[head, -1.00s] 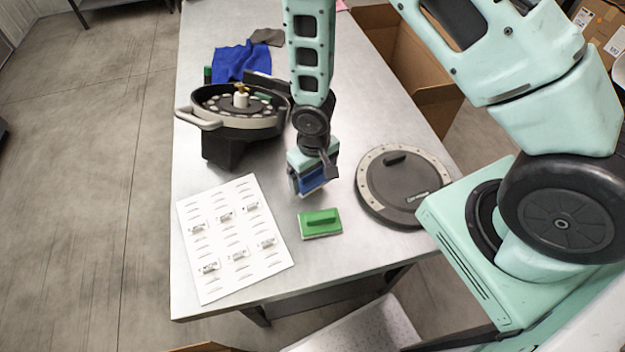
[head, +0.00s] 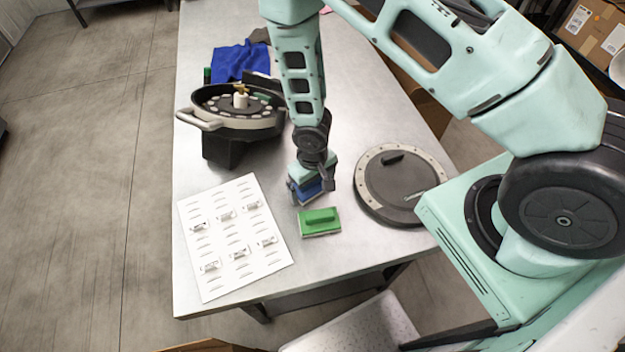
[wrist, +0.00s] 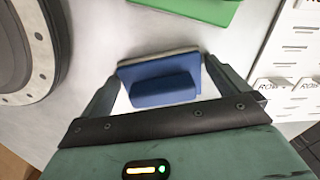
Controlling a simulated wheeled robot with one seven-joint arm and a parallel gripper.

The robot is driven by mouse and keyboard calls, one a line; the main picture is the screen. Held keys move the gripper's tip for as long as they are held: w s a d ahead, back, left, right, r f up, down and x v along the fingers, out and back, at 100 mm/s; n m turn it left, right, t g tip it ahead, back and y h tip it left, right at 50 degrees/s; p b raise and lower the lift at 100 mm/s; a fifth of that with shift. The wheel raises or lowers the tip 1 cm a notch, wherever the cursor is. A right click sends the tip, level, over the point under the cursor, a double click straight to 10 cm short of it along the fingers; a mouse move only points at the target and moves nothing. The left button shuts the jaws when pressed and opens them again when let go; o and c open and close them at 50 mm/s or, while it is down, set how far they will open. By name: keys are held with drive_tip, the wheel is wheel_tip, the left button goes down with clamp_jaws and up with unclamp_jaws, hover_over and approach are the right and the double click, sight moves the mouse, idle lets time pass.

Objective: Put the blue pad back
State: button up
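The blue pad (head: 308,189) is at my gripper, just behind the green pad (head: 320,221) on the metal table. In the wrist view, the blue pad (wrist: 160,85) shows its raised handle and a pale underside edge. My gripper (wrist: 162,76) has one finger at each end of the blue pad, and the fingertips appear to touch it. It points down in the head view (head: 312,180) and partly covers the pad. I cannot tell whether the pad's underside touches the table. The green pad's edge also shows in the wrist view (wrist: 190,8).
A round dark lid (head: 400,187) lies to the right. A white card (head: 235,265) with small labelled pieces lies to the left. The seed meter (head: 238,108) stands on a black base behind, with a blue cloth (head: 240,62) beyond it. The table's front edge is near.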

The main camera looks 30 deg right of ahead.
drive_tip(key=shift+r, duration=0.1)
wheel_tip(320, 180, up, 12)
drive_tip(key=b, duration=0.3)
drive_tip(key=s+a+r+n, duration=0.2)
drive_tip(key=s+a+r, duration=0.1)
drive_tip(key=s+r, duration=0.5)
drive_tip(key=s+a+r+n, duration=0.3)
drive_tip(key=s+r, duration=0.6)
drive_tip(key=r, duration=0.2)
drive_tip(key=shift+s+a+r+n+y, duration=0.15)
drive_tip(key=shift+a+r+n+y, duration=0.1)
drive_tip(key=shift+a+n+y, duration=0.05)
